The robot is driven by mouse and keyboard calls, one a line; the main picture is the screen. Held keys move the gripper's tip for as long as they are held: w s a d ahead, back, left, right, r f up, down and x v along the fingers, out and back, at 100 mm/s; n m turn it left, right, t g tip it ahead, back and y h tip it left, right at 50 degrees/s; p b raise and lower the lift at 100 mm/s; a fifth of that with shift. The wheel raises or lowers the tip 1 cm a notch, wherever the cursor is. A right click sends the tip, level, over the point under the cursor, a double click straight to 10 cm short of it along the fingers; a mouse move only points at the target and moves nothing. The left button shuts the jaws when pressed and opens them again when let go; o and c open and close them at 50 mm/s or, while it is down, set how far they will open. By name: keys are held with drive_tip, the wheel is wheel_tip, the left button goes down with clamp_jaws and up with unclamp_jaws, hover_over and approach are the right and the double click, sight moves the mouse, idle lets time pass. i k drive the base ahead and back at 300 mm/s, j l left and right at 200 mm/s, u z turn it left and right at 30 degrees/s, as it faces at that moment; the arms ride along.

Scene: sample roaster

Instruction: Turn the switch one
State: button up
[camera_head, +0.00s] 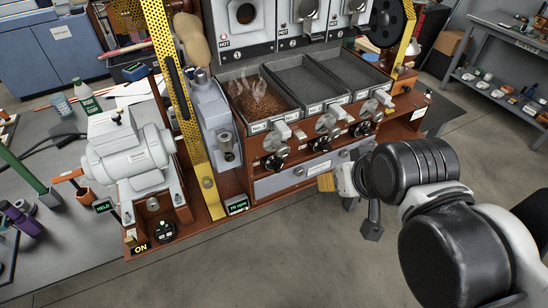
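The sample roaster has three front stations with number plates. Under the leftmost tray, marked No.1, there is a black rotary knob (273,163), with a metal lever (275,138) above it. Similar black knobs sit under the second station (320,143) and the third station (362,128). A separate round black switch (163,231) is at the lower left of the roaster base, beside an ON label (140,248). My gripper (371,218) is in front of the drawer's right end, right of and below the first knob. Its fingers are partly hidden by the wrist, so its opening is unclear.
The first tray (258,100) holds brown beans and steams; the other two look dark. A grey motor (130,160) and yellow perforated guard (180,105) stand left. Small displays read HELD (104,207) and an rpm value (236,205). Open floor lies in front.

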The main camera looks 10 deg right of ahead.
sight(277, 163)
drive_tip(key=k+l, duration=0.85)
drive_tip(key=i+l+u, duration=0.05)
drive_tip(key=l, duration=0.1)
